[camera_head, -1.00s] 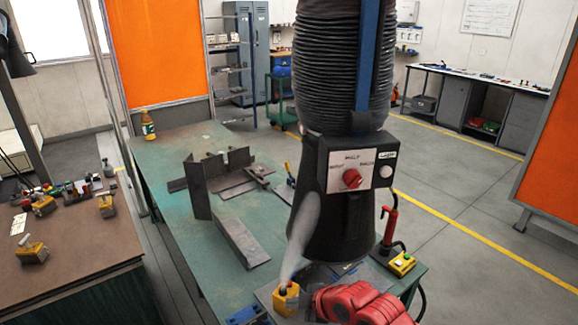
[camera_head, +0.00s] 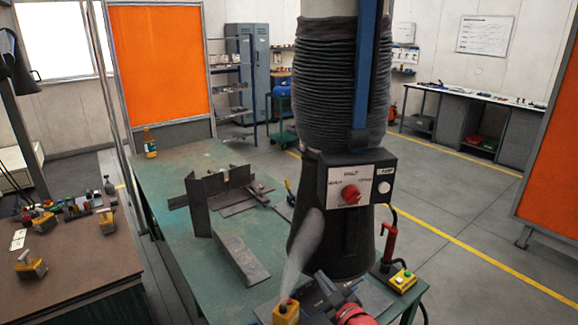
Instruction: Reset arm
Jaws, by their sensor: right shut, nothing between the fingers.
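My right gripper (camera_head: 325,286) is at the bottom middle of the head view, low over the front of the green worktable (camera_head: 188,158). It is dark grey and looks shut and empty, with a red part of my arm just below it. A yellow block (camera_head: 286,313) with a dark top stands just left of the gripper; I cannot tell whether they touch. The black fume hood (camera_head: 335,238) hangs directly behind the gripper and hides part of the table. My left gripper is not in view.
Dark steel plates (camera_head: 240,258) and a bracket lie on the worktable. A bottle (camera_head: 150,143) stands at its far left corner. A red-handled tool (camera_head: 389,245) and a yellow button box (camera_head: 403,280) are at the right edge. A brown bench (camera_head: 85,262) is left. Floor right is clear.

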